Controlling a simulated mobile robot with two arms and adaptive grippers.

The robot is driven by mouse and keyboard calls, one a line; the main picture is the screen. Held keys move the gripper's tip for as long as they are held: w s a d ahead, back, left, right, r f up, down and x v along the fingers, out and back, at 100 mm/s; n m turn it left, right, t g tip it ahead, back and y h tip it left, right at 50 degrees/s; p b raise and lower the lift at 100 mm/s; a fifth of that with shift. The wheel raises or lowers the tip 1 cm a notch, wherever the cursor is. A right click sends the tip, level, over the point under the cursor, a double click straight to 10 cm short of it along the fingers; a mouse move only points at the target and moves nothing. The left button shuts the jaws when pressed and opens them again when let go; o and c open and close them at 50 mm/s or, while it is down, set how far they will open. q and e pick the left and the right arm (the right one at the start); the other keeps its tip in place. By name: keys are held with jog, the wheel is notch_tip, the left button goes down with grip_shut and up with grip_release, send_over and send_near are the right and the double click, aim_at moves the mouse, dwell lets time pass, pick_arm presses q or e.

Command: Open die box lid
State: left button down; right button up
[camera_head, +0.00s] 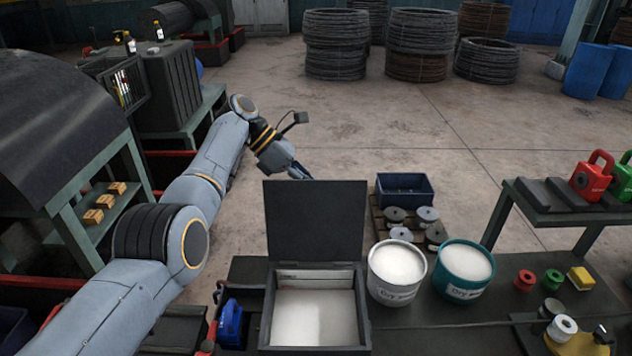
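The die box (263,318) stands on the dark bench at the lower middle. Its dark lid (315,221) stands upright at the back edge, so the box is open. A pale, light-coloured interior shows inside. My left arm comes in from the left and reaches past the box. My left gripper (299,172) is just behind and above the lid's top left corner. Its fingers are small and partly hidden by the lid, so I cannot tell whether they are open or touching the lid. My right gripper is not in view.
Two tubs of white powder, one white (396,292) and one teal (462,290), stand right of the box. A blue bin (404,190) and grey spools (428,214) lie behind them. A blue object (231,322) sits left of the box. Small coloured spools (524,280) lie farther right.

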pick_arm(q)
jog(key=shift+f, duration=0.3)
jog(key=shift+s, duration=0.1)
jog(key=c, duration=1.7)
grip_release()
jog(key=shift+o, duration=0.2)
jog(key=shift+r, duration=0.1)
jog(key=shift+r, duration=0.2)
notch_tip(320, 180, up, 10)
jog(key=shift+f, duration=0.25)
